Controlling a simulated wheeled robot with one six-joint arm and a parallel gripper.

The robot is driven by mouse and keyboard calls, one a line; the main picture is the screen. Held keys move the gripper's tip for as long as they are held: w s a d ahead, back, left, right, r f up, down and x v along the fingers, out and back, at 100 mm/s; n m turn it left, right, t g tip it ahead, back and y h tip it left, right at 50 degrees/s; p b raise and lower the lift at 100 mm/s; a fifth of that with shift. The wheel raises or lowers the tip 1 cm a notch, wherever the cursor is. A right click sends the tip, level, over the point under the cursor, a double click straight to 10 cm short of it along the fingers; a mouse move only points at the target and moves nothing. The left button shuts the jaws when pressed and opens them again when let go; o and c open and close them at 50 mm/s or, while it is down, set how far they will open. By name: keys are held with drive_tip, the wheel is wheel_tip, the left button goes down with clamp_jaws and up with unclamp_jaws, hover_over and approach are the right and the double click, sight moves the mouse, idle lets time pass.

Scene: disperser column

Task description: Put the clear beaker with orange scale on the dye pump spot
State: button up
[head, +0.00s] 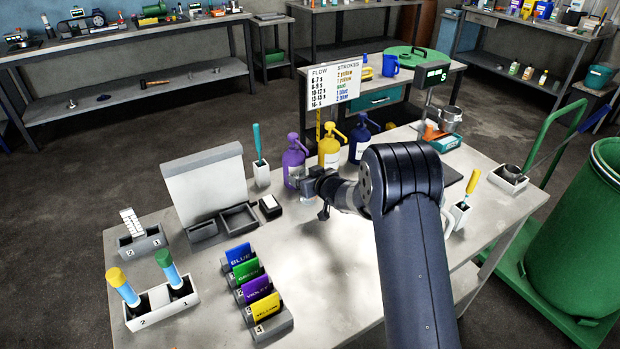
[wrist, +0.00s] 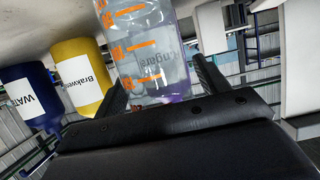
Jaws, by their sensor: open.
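The clear beaker with orange scale (wrist: 145,45) stands out large in the wrist view, between the two fingers of my gripper (wrist: 160,86). The fingers are open, one on each side of it; I cannot tell whether they touch it. A purple bottle label shows through the clear wall. In the head view my gripper (head: 318,187) is low over the table, close in front of the purple pump bottle (head: 294,164); the beaker is mostly hidden there. A yellow pump bottle (head: 328,152) and a blue one (head: 361,143) stand to the right. No marked dye pump spot is clearly visible.
On the table (head: 330,285) are a white panel with trays (head: 205,190), a colour card rack (head: 256,292) and a tube holder (head: 160,303) on the left. A holder with a yellow-handled tool (head: 460,212) stands right of my arm. The front middle is clear.

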drive_tip(key=b+v, duration=0.1)
drive_tip(key=v, duration=1.1)
